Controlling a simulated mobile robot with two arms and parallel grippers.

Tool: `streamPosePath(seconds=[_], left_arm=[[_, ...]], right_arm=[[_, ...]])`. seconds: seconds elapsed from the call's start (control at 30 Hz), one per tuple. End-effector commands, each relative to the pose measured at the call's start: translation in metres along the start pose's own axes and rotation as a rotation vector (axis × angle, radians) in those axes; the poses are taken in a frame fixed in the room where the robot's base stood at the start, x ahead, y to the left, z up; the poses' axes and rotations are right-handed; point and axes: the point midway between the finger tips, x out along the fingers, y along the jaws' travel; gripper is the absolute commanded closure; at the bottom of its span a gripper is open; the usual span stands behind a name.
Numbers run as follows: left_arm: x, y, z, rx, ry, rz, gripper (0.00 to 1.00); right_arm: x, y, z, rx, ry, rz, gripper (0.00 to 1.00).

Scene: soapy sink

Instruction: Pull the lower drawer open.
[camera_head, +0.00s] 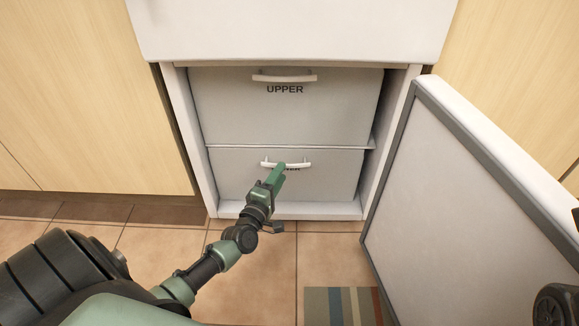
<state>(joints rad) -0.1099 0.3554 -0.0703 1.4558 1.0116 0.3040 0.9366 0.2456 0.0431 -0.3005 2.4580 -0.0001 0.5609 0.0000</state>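The lower drawer (336,178) is a light grey front inside the white cabinet and looks shut. Its white bar handle (301,163) is at its top middle. My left gripper (280,168) is at the handle and overlaps it in the picture, covering part of the "LOWER" label. I cannot tell whether the fingers are closed around the bar or only in front of it. The upper drawer (285,115), marked "UPPER", is shut above it, with its own handle (284,76). My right gripper is not in view.
The cabinet's door (470,200) stands open on the right, reaching out over the floor. Beige wooden panels (95,90) flank the cabinet. A striped mat (342,306) lies on the tiled floor (280,265), which is otherwise clear before the drawers.

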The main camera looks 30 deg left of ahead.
Motion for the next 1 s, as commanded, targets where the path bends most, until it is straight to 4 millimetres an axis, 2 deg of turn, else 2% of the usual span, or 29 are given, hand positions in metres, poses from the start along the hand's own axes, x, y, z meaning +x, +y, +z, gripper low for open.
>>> streamPosePath(seconds=[0.1, 0.3, 0.63, 0.67, 0.77, 0.8, 1.0], left_arm=[[0.021, -0.003, 0.0, -0.003, 0.001, 0.003, 0.64], [0.042, -0.002, 0.0, -0.001, 0.001, 0.0, 0.64], [0.047, -0.001, 0.0, 0.0, 0.0, -0.002, 0.64], [0.047, -0.001, 0.0, 0.0, 0.0, -0.002, 0.69], [0.047, -0.001, 0.0, 0.0, 0.0, -0.002, 0.97], [0.047, -0.001, 0.0, 0.0, 0.0, -0.002, 1.0], [0.046, -0.001, 0.0, 0.0, 0.0, -0.002, 1.0]], right_arm=[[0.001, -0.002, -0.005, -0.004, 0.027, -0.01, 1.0], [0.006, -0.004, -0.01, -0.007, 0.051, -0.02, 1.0], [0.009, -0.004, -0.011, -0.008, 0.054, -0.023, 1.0], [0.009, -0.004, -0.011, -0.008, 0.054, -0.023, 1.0], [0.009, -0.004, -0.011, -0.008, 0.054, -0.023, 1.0], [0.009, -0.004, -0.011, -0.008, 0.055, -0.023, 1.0], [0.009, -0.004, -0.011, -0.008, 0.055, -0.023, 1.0]])
